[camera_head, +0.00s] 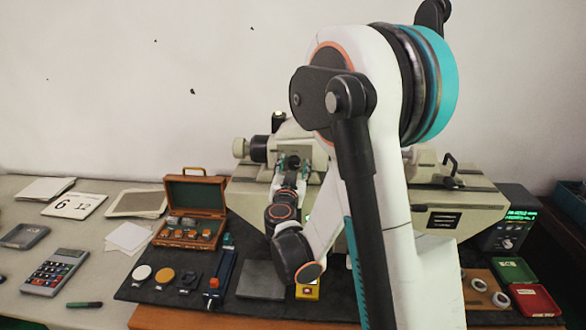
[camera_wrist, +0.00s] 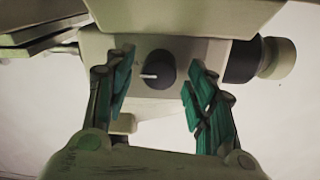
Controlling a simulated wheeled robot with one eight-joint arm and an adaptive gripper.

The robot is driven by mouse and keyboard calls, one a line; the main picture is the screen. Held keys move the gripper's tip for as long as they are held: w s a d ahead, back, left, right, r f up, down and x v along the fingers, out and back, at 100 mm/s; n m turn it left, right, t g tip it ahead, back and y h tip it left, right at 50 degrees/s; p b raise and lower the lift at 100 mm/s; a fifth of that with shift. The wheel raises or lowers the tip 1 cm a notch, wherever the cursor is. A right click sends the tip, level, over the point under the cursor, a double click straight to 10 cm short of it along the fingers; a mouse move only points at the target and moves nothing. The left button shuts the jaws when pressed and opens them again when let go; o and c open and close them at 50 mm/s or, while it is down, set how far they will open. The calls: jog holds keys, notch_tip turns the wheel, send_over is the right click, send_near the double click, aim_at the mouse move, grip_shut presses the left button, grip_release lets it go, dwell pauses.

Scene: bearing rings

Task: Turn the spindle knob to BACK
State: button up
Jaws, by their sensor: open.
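The spindle knob (camera_wrist: 161,72) is a round dark knob with a white pointer line, set in the pale face of the machine. In the wrist view the line points left. No lettering around the knob is readable. My gripper (camera_wrist: 160,64) is open, with one teal finger to the left of the knob and one to the right. A gap shows between the knob and each finger. In the head view my gripper (camera_head: 290,165) is at the front of the machine's head, and the knob is hard to make out there.
A dark cylinder with a pale end (camera_wrist: 262,58) sticks out beside the knob. The pale machine (camera_head: 445,215) stands along the wall. A wooden case (camera_head: 195,190), a calculator (camera_head: 56,271) and red (camera_head: 533,300) and green (camera_head: 513,270) trays lie on the bench.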

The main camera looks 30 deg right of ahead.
jog(key=c, duration=1.1)
jog(key=shift+o, duration=0.2)
jog(key=shift+n, duration=0.3)
jog(key=n+b, duration=0.2)
jog(key=n, duration=0.1)
jog(key=shift+f+n+b, duration=0.15)
jog(key=shift+n+b, duration=0.15)
jog(key=n+b, duration=0.2)
jog(key=n, duration=0.2)
jog(key=shift+n, duration=0.4)
jog(key=n+b, duration=0.1)
jog(key=n, duration=0.3)
jog(key=shift+n+t+b, duration=0.3)
jog(key=shift+n+b, duration=0.45)
jog(key=shift+n, duration=1.85)
